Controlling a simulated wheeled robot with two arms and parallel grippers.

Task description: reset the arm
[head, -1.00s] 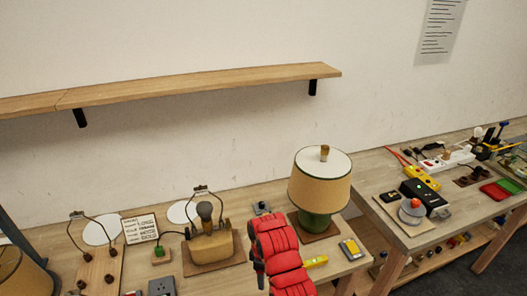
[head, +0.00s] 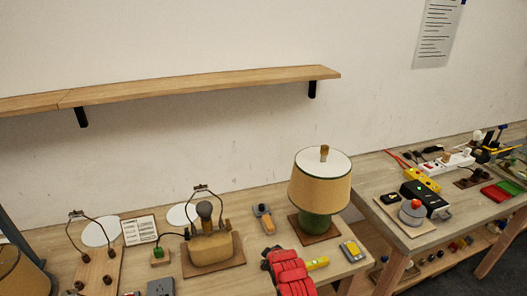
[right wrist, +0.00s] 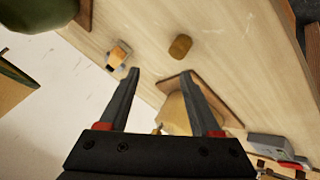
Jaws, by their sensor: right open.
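My right arm shows in the head view as a red padded sleeve low in the middle; its fingers are hard to make out there. In the right wrist view my right gripper (right wrist: 161,72) is open, with two dark fingers apart and nothing between them. It is above the wooden table (right wrist: 225,50). A beige lamp base (head: 211,248) on a board shows left of the arm; it also shows beyond the fingers in the wrist view (right wrist: 174,115). A green lamp with a tan shade (head: 322,184) stands right of the arm. My left gripper is not in view.
A small grey and orange device (head: 263,218) lies between the two lamps. A yellow and grey device (head: 353,251) lies right of the green lamp. A wall shelf (head: 200,86) runs above. A second table (head: 378,172) at right holds several tools and a power strip.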

